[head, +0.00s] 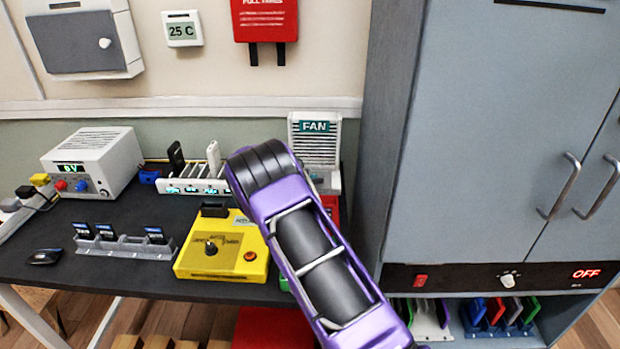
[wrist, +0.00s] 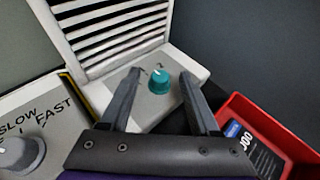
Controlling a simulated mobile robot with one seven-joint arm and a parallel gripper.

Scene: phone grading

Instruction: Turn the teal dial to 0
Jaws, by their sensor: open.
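The teal dial (wrist: 159,85) is a round knob on the flat base of the white slatted fan unit (wrist: 113,32). A pale mark shows at its top edge, pointing away from me and slightly left. The small dark markings around it are too small to read. My gripper (wrist: 161,76) is open, with one finger on each side of the dial. I cannot tell whether either finger touches it. In the head view the fan unit (head: 315,140) carries a FAN label. My arm hides the dial and my fingertips there.
A red tray (wrist: 245,105) holding a dark labelled item is close right of my fingers. A SLOW/FAST panel (wrist: 45,112) with a grey knob is at left. A yellow box (head: 222,262) and a grey cabinet (head: 480,130) flank my arm.

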